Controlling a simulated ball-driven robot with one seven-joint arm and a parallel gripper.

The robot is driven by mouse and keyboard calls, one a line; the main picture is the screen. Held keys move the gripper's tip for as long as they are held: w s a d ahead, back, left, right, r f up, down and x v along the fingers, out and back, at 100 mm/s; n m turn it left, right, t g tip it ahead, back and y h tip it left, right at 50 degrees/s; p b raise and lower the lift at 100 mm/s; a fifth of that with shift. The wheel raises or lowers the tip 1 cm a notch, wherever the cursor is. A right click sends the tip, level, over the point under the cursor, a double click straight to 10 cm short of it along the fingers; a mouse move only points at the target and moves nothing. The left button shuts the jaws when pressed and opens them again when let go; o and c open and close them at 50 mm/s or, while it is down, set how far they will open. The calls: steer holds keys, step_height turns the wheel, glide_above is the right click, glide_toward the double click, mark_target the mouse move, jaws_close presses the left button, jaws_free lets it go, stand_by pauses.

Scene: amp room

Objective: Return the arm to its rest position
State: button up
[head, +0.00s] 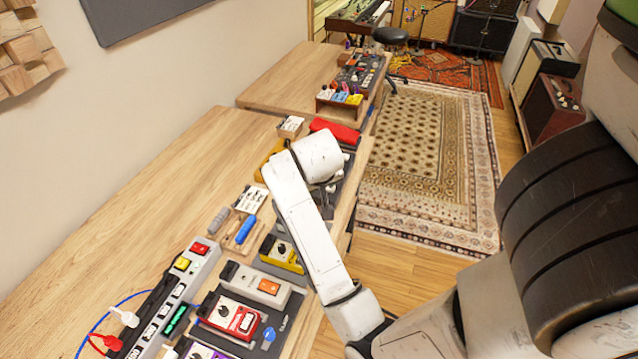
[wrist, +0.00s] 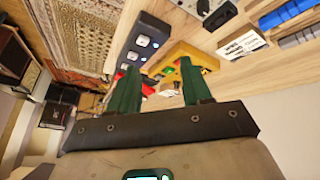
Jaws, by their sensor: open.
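My arm reaches out over the workbench (head: 110,215) in the head view, its white forearm slanting up and left above the pedals. The rounded wrist end is over the bench's right side, near a red case (head: 335,130). My gripper's fingers are hidden in the head view. In the wrist view my gripper (wrist: 159,66) shows two green fingers set apart, with nothing held between them. Beyond the fingers are a yellow pedal (wrist: 192,55) and a dark box with pale switches (wrist: 145,42).
A power strip (head: 172,305) with cables, a red pedal (head: 232,316) and other pedals line the bench's near part. A second table (head: 275,82) stands behind. The patterned rug (head: 425,150) is clear on the right. Amps (head: 550,105) stand along the right wall.

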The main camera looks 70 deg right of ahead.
stand_by(0.4)
steer(key=s+a+f+n+y, duration=0.2)
steer(key=a+f+n, duration=0.1)
steer(key=a, duration=0.6)
steer(key=s+a+f+n+y+b, duration=0.1)
steer(key=s+a+f+n+y, duration=0.1)
steer(key=a+f, duration=0.4)
steer(key=s+a+f+n+y+b, duration=0.1)
steer(key=s+a+f+n, duration=0.2)
steer(key=a, duration=0.9)
step_height(320, 180, down, 2)
steer(key=shift+s+f+n+g+y, duration=0.1)
steer(key=shift+s+n+g+y, duration=0.3)
steer(key=shift+n, duration=0.4)
